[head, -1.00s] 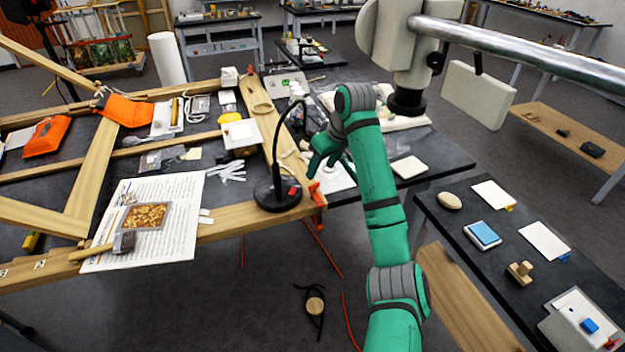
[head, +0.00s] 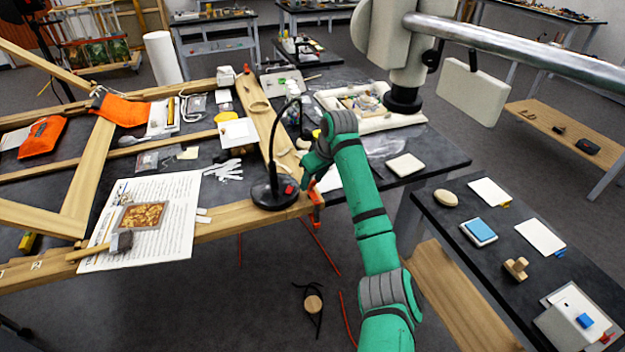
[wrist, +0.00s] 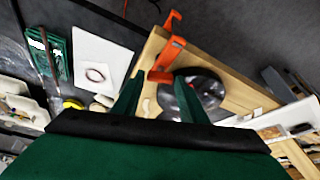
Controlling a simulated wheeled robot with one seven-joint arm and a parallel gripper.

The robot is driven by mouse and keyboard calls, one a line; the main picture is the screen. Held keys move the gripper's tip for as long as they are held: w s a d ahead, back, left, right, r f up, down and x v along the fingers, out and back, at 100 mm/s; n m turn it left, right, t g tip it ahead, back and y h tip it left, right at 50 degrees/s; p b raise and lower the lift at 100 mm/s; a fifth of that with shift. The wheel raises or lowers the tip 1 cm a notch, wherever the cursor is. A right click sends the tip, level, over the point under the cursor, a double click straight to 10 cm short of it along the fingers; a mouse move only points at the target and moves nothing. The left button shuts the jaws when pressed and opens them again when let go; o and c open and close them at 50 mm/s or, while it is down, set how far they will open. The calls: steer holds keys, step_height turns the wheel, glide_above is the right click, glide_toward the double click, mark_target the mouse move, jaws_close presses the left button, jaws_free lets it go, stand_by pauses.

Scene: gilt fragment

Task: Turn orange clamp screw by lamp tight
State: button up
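The orange clamp (head: 316,198) sits on the wooden frame's edge, just right of the black lamp (head: 274,193). In the wrist view the clamp (wrist: 166,60) lies ahead of my fingertips, with an orange part sticking out past the wood. The lamp's round base (wrist: 208,90) is beside it there. My gripper (head: 308,176) is close above the clamp in the head view, partly hidden by my wrist. In the wrist view my gripper (wrist: 158,92) has its two green fingers apart with nothing held between them. The clamp's screw is not clearly distinguishable.
The lamp's thin upright stem (head: 275,140) rises close left of my gripper. A printed sheet (head: 150,245) with a gilt piece and a hammer lies left. A white sheet (wrist: 100,60) lies near the clamp. Red cords hang below the frame.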

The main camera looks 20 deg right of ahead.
steer(key=c, duration=0.6)
steer(key=shift+o, duration=0.2)
steer(key=shift+a+m, duration=0.1)
steer(key=shift+m, duration=0.2)
steer(key=m, duration=0.1)
steer(key=m+h, duration=0.1)
steer(key=m, duration=0.1)
steer(key=shift+a+m+h, duration=0.2)
steer(key=shift+m+h, duration=0.1)
steer(key=m, duration=0.2)
steer(key=m+h, duration=0.1)
steer(key=m, duration=0.1)
steer(key=shift+a+m+h, duration=0.1)
steer(key=shift+m+h, duration=0.2)
steer(key=m+h, duration=0.1)
steer(key=m, duration=0.1)
steer(key=m+g, duration=0.1)
steer(key=m, duration=0.2)
steer(key=shift+w+a+m+h, duration=0.15)
steer(key=shift+m+h, duration=0.15)
steer(key=shift+h, duration=0.1)
steer(key=m+g, duration=0.1)
steer(key=m, duration=0.1)
steer(key=m+g+h, duration=0.1)
steer(key=m, duration=0.2)
steer(key=shift+w, duration=0.1)
steer(key=shift+m, duration=0.3)
